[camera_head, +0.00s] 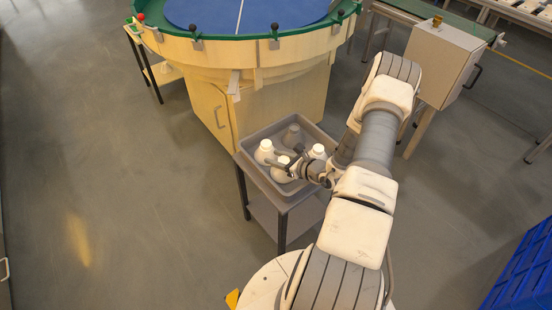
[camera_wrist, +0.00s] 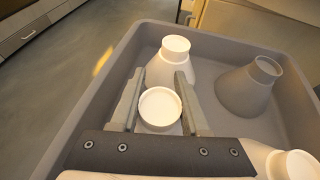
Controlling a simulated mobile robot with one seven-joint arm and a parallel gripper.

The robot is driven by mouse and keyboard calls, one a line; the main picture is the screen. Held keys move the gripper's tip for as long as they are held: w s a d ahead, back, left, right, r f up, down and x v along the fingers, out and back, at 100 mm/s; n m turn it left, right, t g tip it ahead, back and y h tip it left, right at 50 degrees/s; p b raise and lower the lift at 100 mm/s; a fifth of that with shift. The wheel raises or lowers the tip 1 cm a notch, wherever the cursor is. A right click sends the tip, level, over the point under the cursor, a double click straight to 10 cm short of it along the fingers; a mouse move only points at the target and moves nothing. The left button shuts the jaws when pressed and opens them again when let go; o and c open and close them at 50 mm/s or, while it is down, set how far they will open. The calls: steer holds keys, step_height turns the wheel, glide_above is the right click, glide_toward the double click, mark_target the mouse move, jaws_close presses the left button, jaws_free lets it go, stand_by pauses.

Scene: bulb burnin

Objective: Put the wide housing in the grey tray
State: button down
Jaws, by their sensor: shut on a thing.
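The grey tray (camera_head: 249,167) stands on a small table and also fills much of the wrist view (camera_wrist: 95,100). My gripper (camera_wrist: 160,82) is inside the tray's outline, shut on a white housing (camera_wrist: 160,107) with a round top, between the two fingers. The held housing also shows in the head view (camera_head: 281,175), at the tray's near side. Its lower body is mostly hidden in the wrist view, so I cannot tell if it touches the tray floor. A grey flared housing (camera_wrist: 249,90) stands in the tray at the right, its base broad.
Another white housing (camera_wrist: 174,62) stands just beyond the fingers, and one more (camera_wrist: 296,166) is at the lower right. The round blue-topped table (camera_head: 255,95) is behind the tray. Blue crates (camera_head: 525,270) are at the right. The floor at the left is clear.

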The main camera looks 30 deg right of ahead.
steer(key=shift+f, duration=0.15)
steer(key=shift+c, duration=1.9)
jaws_free()
steer(key=shift+r, duration=0.25)
steer(key=p+v, duration=0.2)
steer(key=v, duration=1)
steer(key=shift+p, duration=0.35)
